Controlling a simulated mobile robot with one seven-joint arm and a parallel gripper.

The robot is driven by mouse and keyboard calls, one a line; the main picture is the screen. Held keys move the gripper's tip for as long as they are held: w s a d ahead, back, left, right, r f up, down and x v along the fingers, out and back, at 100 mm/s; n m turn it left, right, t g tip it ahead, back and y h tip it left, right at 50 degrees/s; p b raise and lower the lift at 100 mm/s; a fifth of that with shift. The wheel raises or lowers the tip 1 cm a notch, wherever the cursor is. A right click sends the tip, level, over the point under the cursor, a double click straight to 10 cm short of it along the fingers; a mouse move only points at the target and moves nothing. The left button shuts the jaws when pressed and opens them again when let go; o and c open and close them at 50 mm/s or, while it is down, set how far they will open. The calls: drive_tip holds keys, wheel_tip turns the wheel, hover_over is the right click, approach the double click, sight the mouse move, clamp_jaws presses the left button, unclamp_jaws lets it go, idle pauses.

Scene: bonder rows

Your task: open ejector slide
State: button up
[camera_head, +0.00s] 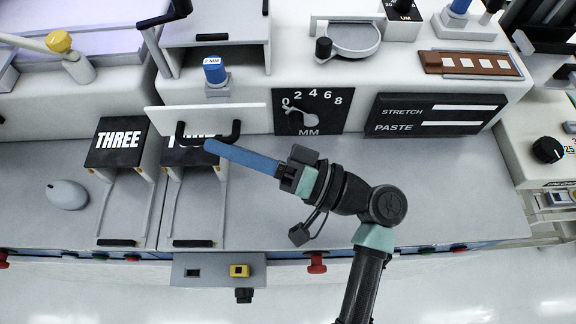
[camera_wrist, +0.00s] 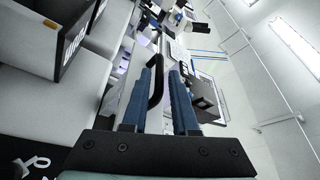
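A flat white panel (camera_head: 168,118) with a black bar handle (camera_head: 237,130) faces the front of the machine, above two dark blocks. I take it to be the ejector slide's front; no label on it is readable. My gripper (camera_head: 211,147) reaches in from the right, its blue fingers overlapping the handle's lower edge. In the wrist view, my gripper (camera_wrist: 161,78) has its two blue fingers apart, with the curved black handle (camera_wrist: 156,82) between them. A gap shows between the handle and the right finger; contact with the left one cannot be told.
A dark block marked THREE (camera_head: 119,140) and a similar, partly hidden one (camera_head: 190,155) stand on rails below the panel. A dial marked MM (camera_head: 309,111) and a STRETCH/PASTE display (camera_head: 435,114) sit to the right. A grey rounded object (camera_head: 67,195) lies left. The right counter is clear.

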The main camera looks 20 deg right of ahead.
drive_tip(key=b+v, duration=0.1)
drive_tip(key=v, duration=0.8)
drive_tip(key=shift+s+d+b, duration=0.2)
drive_tip(key=shift+s+b, duration=0.05)
drive_tip(key=shift+b, duration=0.05)
drive_tip(key=shift+d, duration=0.1)
